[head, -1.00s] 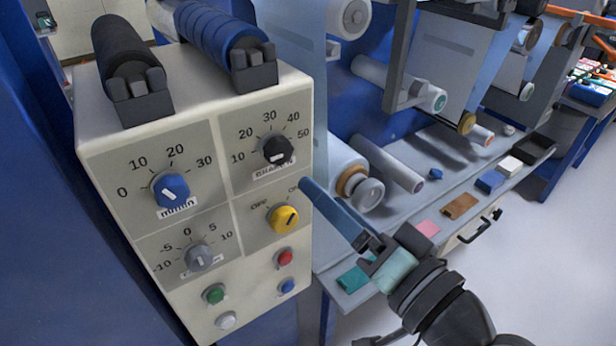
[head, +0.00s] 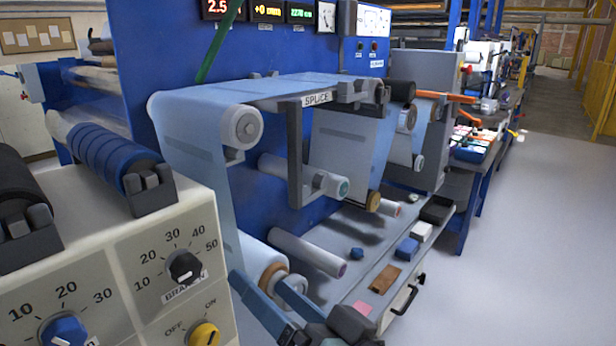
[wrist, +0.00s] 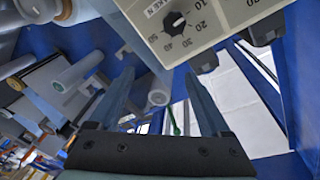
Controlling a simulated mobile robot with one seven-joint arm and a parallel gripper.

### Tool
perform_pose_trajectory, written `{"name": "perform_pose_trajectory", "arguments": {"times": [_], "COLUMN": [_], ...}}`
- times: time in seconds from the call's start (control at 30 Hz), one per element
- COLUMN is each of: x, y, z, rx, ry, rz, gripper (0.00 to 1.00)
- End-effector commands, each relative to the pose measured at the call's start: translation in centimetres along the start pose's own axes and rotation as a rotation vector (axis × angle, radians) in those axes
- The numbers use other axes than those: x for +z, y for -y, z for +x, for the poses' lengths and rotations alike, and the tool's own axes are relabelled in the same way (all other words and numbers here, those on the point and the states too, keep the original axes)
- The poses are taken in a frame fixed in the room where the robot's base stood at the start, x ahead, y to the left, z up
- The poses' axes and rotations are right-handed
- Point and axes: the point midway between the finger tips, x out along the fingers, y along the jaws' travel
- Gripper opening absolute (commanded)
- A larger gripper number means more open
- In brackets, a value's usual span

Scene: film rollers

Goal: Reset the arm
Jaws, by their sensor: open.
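My gripper (head: 260,282) is at the bottom centre of the head view, just right of the cream control panel (head: 108,230) and in front of the lower rollers. Its two blue-grey fingers stand apart with nothing between them. In the wrist view my gripper (wrist: 159,76) is also open and empty. The panel's lettered face (wrist: 205,22) shows upside down beyond the fingers there. Its black knob (head: 185,267) and yellow switch (head: 204,335) are left of my gripper, apart from it. Most of my arm is below the head picture.
Film rollers (head: 308,252) and a splice frame (head: 297,155) stand behind my gripper. A shelf (head: 345,290) with small blocks and a black tray (head: 437,210) runs to the right. Open floor (head: 530,250) lies right of it.

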Motion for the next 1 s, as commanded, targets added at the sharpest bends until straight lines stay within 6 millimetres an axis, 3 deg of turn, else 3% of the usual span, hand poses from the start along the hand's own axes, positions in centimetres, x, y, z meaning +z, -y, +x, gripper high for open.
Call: {"name": "perform_pose_trajectory", "arguments": {"times": [0.17, 0.3, 0.4, 0.6, 1.0], "x": [-8.0, -14.1, -17.5, -21.6, -30.8], "y": [3.3, 8.1, 12.3, 21.3, 28.5], "z": [1.0, -0.8, -3.1, -9.0, -8.6], "rx": [0.158, 0.255, 0.307, 0.386, 0.39], "ry": [-0.269, -0.522, -0.705, -1.047, -1.018], "rz": [-0.316, -0.558, -0.713, -0.963, -0.947], "gripper": [0.81, 0.81, 0.81, 0.81, 0.81]}}
